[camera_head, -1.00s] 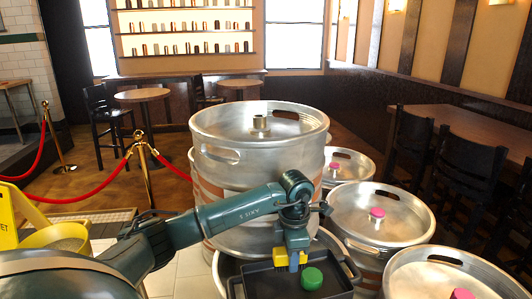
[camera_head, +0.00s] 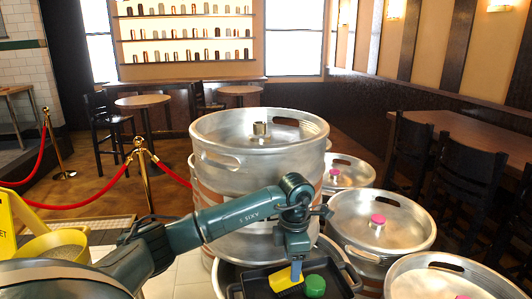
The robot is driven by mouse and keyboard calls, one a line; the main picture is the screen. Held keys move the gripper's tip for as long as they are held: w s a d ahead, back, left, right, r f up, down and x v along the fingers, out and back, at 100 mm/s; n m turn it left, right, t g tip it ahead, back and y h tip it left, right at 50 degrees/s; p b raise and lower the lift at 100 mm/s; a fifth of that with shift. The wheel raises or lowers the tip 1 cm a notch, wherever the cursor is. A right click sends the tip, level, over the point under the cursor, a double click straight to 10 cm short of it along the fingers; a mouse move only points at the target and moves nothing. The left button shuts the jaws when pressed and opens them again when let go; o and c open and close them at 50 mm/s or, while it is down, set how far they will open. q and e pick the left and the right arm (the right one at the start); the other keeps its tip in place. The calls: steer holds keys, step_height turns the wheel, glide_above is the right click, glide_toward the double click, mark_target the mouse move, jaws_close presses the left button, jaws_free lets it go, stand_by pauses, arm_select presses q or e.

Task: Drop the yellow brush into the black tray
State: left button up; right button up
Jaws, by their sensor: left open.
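The yellow brush (camera_head: 286,281) is in the black tray (camera_head: 333,293), at the tray's left part, tilted, with its yellow part toward the lower left. My left gripper (camera_head: 296,263) is open just above it, pointing down. A narrow blue-grey piece shows between the gripper and the brush; I cannot tell whether it is a finger or the handle. A green round lid-like object (camera_head: 315,286) is in the tray, just right of the brush. The tray's lower part is cut off by the picture edge. My right gripper is out of view.
A tall steel keg (camera_head: 258,140) stands right behind the tray and my left arm. Lower kegs with pink caps, such as this one (camera_head: 382,241), stand at the right. A yellow bucket (camera_head: 55,246) is at the lower left, near a red rope barrier (camera_head: 85,203).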

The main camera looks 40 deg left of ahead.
arm_select(q)
step_height(320, 180, up, 12)
stand_by(0.3)
stand_by(0.4)
